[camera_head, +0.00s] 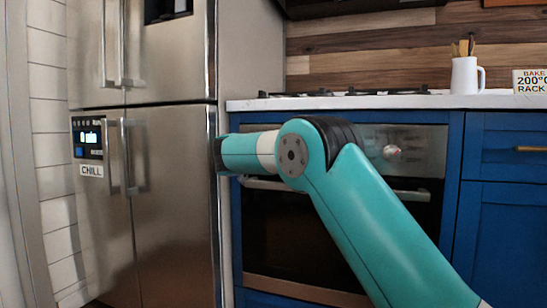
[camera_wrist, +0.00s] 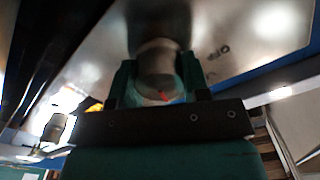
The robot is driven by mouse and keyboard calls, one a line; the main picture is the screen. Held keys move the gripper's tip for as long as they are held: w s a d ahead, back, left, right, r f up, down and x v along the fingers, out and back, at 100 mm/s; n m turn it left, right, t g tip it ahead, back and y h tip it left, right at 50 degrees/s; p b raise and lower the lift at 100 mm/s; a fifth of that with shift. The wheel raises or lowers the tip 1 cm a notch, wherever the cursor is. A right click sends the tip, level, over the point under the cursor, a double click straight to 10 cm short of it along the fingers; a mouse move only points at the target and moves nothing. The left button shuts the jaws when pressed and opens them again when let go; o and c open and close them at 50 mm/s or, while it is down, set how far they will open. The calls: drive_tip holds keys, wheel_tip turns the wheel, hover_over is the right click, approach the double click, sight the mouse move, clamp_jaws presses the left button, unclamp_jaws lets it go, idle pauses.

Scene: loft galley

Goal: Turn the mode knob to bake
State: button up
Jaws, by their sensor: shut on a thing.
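In the wrist view my gripper (camera_wrist: 158,74) is shut on a rounded metallic knob (camera_wrist: 159,60), with one dark green finger on each side of it. A small red mark shows on the knob's near end. The knob sits on the brushed-metal control panel (camera_wrist: 255,35), where small dark lettering that looks like "OFF" shows to the right of it. Other markings are hidden or too blurred to read. In the head view the oven's control panel (camera_head: 425,147) is partly covered by my teal arm, and the gripper and held knob are hidden.
Another knob (camera_head: 391,151) is on the panel's right part. The oven door handle (camera_head: 410,196) runs below. A steel fridge (camera_head: 165,220) stands close at left. A card (camera_head: 530,82) reading "BAKE 200°C RACK" and a white mug (camera_head: 465,76) stand on the counter.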

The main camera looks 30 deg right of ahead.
idle(0.4)
drive_tip(key=o, duration=0.9)
drive_tip(key=p+v, duration=0.3)
drive_tip(key=v, duration=1.4)
drive_tip(key=shift+s+a, duration=0.2)
drive_tip(key=shift+s, duration=0.05)
